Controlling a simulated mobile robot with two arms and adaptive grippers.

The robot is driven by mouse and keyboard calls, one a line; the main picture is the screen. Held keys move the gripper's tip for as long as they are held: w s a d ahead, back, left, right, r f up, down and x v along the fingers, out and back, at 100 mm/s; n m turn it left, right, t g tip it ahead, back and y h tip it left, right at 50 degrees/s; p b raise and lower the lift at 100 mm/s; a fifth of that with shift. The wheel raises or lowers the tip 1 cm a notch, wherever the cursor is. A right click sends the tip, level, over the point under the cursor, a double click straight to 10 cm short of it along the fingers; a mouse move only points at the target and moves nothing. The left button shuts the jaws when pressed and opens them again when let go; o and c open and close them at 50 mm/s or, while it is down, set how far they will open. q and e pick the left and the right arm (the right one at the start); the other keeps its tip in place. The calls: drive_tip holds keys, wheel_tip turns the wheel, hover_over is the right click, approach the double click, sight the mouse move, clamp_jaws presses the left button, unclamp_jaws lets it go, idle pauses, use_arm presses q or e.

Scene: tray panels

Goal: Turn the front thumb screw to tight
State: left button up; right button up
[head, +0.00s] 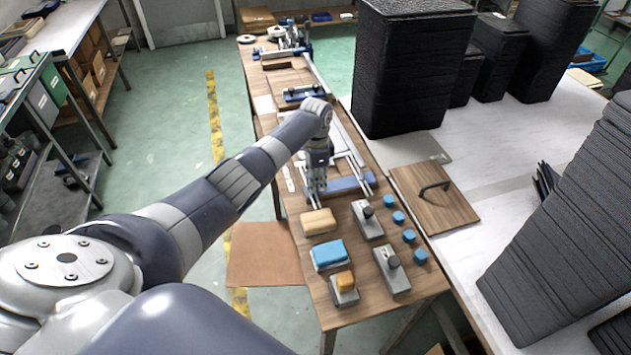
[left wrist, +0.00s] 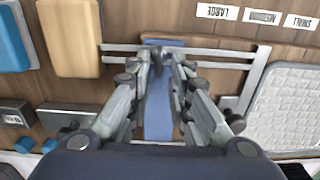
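A fixture with two metal rails and a blue crossbar (head: 350,183) lies on the wooden bench. In the left wrist view, the blue crossbar (left wrist: 158,115) runs up between my fingers. A small dark knob (left wrist: 158,54), possibly the front thumb screw, shows between the fingertips; which screw it is cannot be told. My left gripper (head: 318,190) points down over the crossbar. In the left wrist view, its fingertips (left wrist: 161,60) are apart, with blue showing between them. Whether a finger touches the knob cannot be told. My right gripper is not in view.
Near the gripper are a tan block (head: 318,222), a blue-topped block (head: 329,254), grey blocks with knobs (head: 367,220) and several blue caps (head: 398,217). A wooden panel with a black handle (head: 434,195) lies right. Tall black tray stacks (head: 410,70) stand behind.

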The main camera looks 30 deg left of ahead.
use_arm(q)
drive_tip(key=shift+s, duration=0.1)
wheel_tip(320, 180, up, 12)
idle(0.7)
drive_tip(key=shift+f, duration=0.1)
idle(0.3)
